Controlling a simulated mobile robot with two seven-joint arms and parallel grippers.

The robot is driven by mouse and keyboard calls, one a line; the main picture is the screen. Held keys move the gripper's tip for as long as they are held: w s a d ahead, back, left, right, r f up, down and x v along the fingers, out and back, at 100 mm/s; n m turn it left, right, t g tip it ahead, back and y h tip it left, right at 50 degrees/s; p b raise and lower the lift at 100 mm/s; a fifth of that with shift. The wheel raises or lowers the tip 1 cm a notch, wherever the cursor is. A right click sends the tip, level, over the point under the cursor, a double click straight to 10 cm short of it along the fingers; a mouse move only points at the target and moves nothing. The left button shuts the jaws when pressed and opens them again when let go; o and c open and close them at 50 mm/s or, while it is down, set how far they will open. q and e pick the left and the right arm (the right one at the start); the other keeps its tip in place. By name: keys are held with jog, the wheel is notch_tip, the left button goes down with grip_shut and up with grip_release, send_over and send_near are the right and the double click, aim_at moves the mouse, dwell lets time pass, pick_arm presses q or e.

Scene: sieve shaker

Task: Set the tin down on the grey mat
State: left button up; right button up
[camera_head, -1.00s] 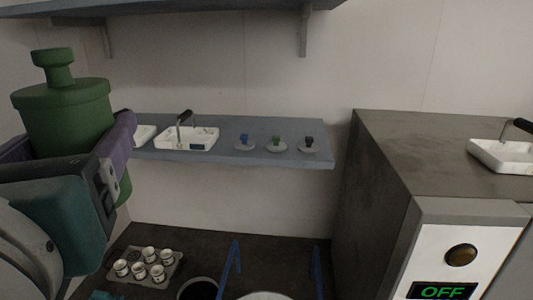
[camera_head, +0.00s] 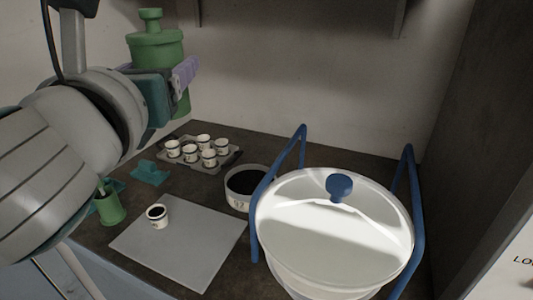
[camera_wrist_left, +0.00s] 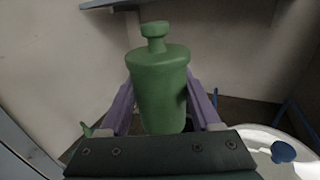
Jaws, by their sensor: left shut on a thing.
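The green tin (camera_head: 155,47), with a knobbed lid, is held upright in my left gripper (camera_head: 176,78), well above the worktop. In the left wrist view the tin (camera_wrist_left: 160,90) stands between the two purple fingers, which are shut on its sides. The grey mat (camera_head: 185,250) lies flat on the dark worktop, below and in front of the held tin. A small white cup (camera_head: 158,216) with dark contents stands on the mat's left part. My right gripper is not in view.
A tray (camera_head: 228,158) of several small cups sits behind the mat. A dark-filled round dish (camera_head: 245,182) and a large lidded white bowl (camera_head: 335,235) between blue bars are at right. A green pot (camera_head: 109,205) and teal piece (camera_head: 150,173) are at left. The mat's right side is clear.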

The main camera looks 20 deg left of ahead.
pick_arm(q)
jog(key=shift+w+a+f+b, duration=0.75)
jog(key=shift+f+b, duration=4.05)
jog(key=shift+f, duration=1.25)
jog(key=shift+w+a+f+b, duration=0.55)
jog(key=shift+a+f+b, duration=0.35)
jog(key=shift+f+b, duration=4.6)
jog(key=shift+w+a+f+b, duration=0.75)
jog(key=shift+f+b, duration=3.4)
jog(key=shift+f, duration=2.5)
jog(key=o, duration=1.4)
jog(key=shift+s, duration=0.1)
jog(key=shift+r, duration=0.1)
